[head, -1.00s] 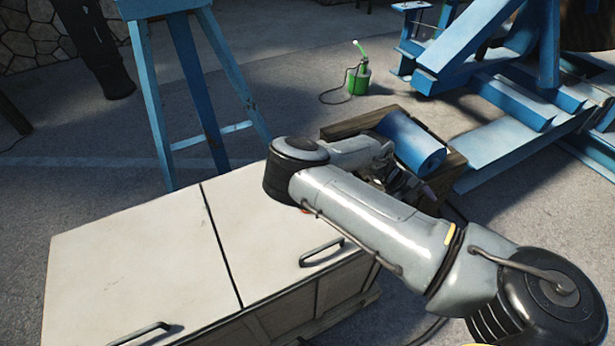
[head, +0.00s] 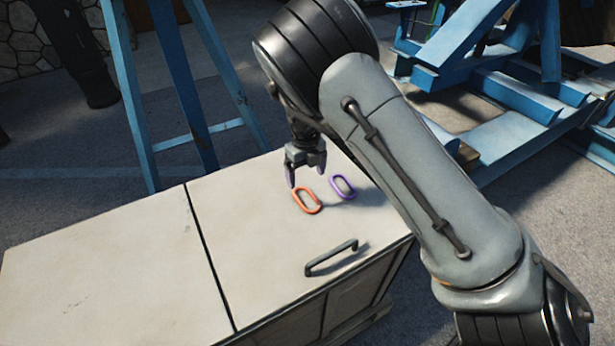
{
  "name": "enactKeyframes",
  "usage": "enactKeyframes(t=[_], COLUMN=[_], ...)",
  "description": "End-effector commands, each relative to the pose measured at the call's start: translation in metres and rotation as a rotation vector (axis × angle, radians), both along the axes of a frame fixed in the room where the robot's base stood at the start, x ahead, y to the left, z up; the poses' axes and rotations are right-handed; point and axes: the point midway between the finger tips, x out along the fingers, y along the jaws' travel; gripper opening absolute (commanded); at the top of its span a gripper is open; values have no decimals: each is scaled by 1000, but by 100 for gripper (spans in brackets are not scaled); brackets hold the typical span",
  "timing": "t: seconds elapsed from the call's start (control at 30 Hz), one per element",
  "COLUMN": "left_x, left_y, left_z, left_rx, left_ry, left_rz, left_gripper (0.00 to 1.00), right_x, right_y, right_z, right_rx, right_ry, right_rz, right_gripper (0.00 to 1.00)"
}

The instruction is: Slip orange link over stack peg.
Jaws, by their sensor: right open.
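The orange link (head: 318,211), an oval ring, lies flat on the right half of the pale cabinet top. A purple link (head: 351,195) of like shape lies just right of it. My right gripper (head: 306,181) points down just above and behind the orange link. Its jaws are open with nothing between them; I cannot tell whether a fingertip touches the link. No stack peg shows; my right arm covers part of the scene. My left gripper is not in view.
The cabinet top (head: 110,262) is bare on its left half. A dark handle (head: 331,258) sticks up near its front edge. A blue trestle (head: 196,95) stands behind the cabinet. Blue steel framework (head: 500,110) fills the back right.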

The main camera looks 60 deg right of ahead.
Motion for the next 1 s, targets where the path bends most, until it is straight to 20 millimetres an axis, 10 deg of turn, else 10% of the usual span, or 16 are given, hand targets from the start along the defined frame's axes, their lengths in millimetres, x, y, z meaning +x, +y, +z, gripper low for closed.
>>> enactKeyframes(t=[0.57, 1.0], left_x=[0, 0], left_y=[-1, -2], left_z=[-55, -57], left_rx=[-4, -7], left_ry=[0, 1], left_rz=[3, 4], left_gripper=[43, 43], right_x=[9, -2], right_y=[8, -1], right_z=[-57, -85], right_rx=[1, 1], right_ry=[2, 3], right_rz=[18, -3], right_gripper=[90, 90])
